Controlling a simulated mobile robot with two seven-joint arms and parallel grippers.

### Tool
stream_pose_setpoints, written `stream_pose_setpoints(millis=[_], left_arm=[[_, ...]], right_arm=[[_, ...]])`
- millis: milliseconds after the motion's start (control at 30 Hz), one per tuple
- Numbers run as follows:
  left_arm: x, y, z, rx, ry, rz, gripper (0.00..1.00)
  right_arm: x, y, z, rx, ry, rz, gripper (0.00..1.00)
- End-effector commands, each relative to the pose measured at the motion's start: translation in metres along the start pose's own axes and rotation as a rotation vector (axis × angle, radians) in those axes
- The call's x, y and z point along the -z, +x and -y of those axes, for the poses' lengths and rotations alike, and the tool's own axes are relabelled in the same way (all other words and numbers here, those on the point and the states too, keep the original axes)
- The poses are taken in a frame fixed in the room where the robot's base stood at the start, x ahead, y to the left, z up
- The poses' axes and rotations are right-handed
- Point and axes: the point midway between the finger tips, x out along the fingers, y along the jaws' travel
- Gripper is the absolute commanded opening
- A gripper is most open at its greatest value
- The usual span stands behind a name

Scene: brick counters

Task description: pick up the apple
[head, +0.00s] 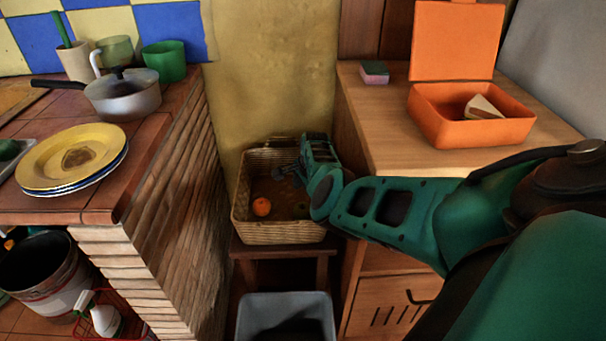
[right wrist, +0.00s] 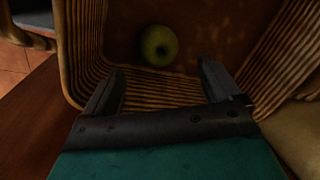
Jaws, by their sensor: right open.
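The green apple (right wrist: 159,45) lies inside the wicker basket, near its wall, in the right wrist view. In the head view a small dark greenish patch (head: 301,208) low in the basket appears to be the apple, mostly hidden by my right arm. My right gripper (head: 287,171) is over the basket in the head view. In the right wrist view its two fingers (right wrist: 160,85) are spread apart with nothing between them. The apple shows beyond the fingertips, apart from them. My left gripper is not in view.
The wicker basket (head: 285,232) stands on a wooden stool (head: 262,248) between two counters, and also holds an orange (head: 261,206). A grey bin (head: 285,302) is below. The brick counter (head: 165,180) bounds the left, the wooden cabinet (head: 385,130) the right.

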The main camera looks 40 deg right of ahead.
Motion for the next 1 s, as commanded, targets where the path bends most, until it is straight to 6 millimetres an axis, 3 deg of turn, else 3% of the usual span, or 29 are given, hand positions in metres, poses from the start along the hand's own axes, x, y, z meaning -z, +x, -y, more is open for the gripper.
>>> stream_pose_setpoints(millis=[100,367,600,800,1000], left_arm=[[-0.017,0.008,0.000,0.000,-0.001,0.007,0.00],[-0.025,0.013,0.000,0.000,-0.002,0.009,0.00],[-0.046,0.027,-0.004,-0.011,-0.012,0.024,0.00],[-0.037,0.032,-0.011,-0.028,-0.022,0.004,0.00],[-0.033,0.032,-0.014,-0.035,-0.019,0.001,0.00]], right_arm=[[0.001,0.018,0.000,0.001,0.000,-0.001,0.91],[0.001,0.028,0.000,0.002,0.002,-0.002,0.91],[0.002,0.060,-0.003,0.002,0.000,0.000,0.91],[0.002,0.073,-0.002,0.002,0.002,-0.001,0.91],[0.002,0.073,-0.001,0.002,0.001,-0.002,0.91]])
